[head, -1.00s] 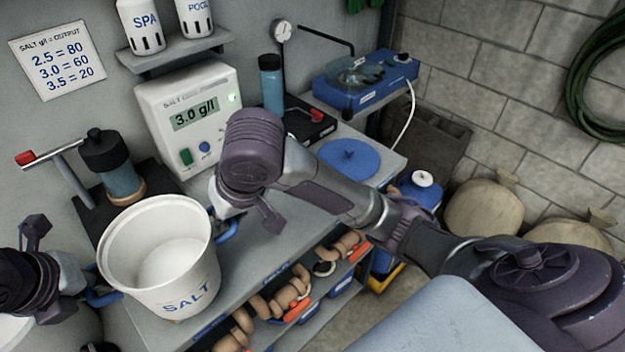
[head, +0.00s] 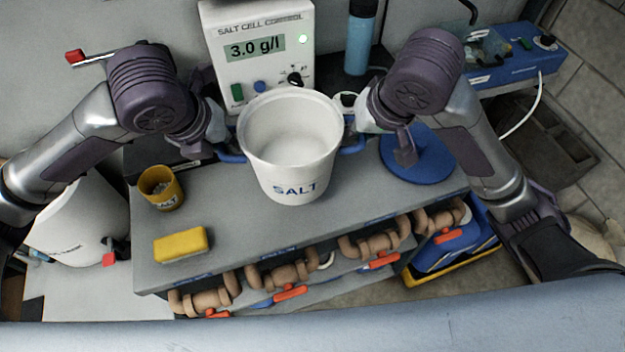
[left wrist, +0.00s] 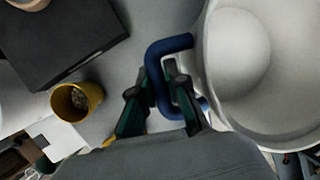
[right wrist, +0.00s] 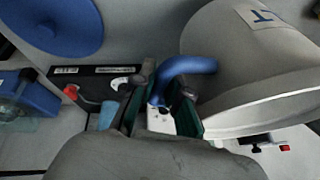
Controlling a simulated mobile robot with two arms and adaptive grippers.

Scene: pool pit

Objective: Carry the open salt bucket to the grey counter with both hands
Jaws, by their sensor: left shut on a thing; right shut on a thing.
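The white open salt bucket (head: 290,150) is upright over the grey counter (head: 240,225), in the middle of the head view, with pale salt inside. Whether its base touches the counter is hard to tell. It has a blue handle on each side. My left gripper (head: 222,140) is shut on the left blue handle (left wrist: 170,45), seen in the left wrist view (left wrist: 168,88). My right gripper (head: 362,130) is shut on the right blue handle (right wrist: 190,66), seen in the right wrist view (right wrist: 168,100). Both arms reach in from the sides.
A yellow cup (head: 162,188) and a yellow sponge (head: 181,245) are on the counter's left. A blue disc (head: 417,160) lies to the right. The salt control box (head: 262,50) stands behind the bucket. Bare counter shows in front of the bucket.

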